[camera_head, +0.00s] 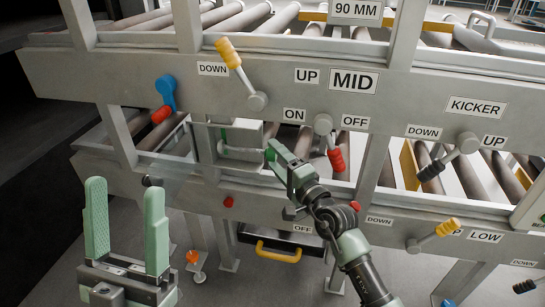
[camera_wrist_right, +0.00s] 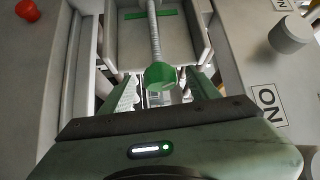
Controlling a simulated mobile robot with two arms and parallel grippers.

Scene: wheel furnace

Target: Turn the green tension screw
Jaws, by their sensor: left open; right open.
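The green tension screw has a green knob (camera_wrist_right: 160,75) on the end of a grey threaded rod, seen in the right wrist view. In the head view its rod (camera_head: 240,151) runs sideways in a frame opening, and the knob is mostly hidden by my right gripper (camera_head: 272,152). In the wrist view my right gripper (camera_wrist_right: 163,92) is open, with one finger on each side of the knob. I cannot tell whether the fingers touch it. My left gripper (camera_head: 127,225) is open and empty, upright at the lower left, away from the screw.
Nearby levers include a yellow one (camera_head: 230,55), a blue and red one (camera_head: 164,98), a red ON/OFF one (camera_head: 334,150) and a black kicker one (camera_head: 440,166). A yellow-handled drawer (camera_head: 278,251) is below. Grey rails (camera_head: 300,85) and rollers surround the opening.

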